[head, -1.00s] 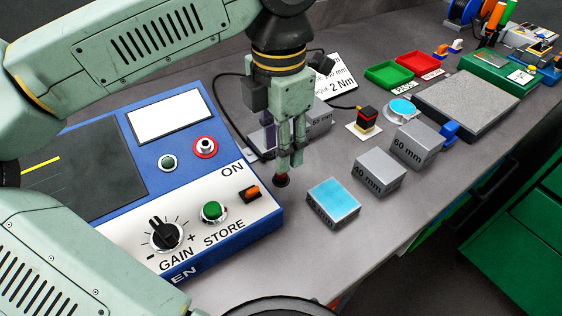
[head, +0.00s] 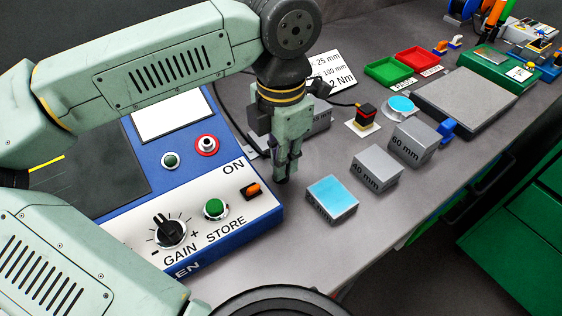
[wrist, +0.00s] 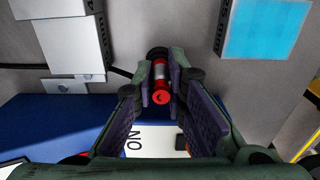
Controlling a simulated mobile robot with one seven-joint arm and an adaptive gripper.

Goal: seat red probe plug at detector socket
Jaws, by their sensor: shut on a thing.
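My gripper (head: 283,170) points down over the grey bench, just right of the blue instrument's ON switch. In the wrist view its fingers are shut on the red probe plug (wrist: 161,80), which has a red end and a silvery middle. In the head view the fingers hide most of the plug and only a dark tip shows below them. The plug is apart from both.
The blue instrument (head: 262,222) has a knob (head: 168,231), a green button (head: 214,208) and an orange switch (head: 251,189). A cyan-topped block (head: 332,193) and grey blocks (head: 377,168) stand right of my gripper. A black cable (head: 222,103) curves behind it.

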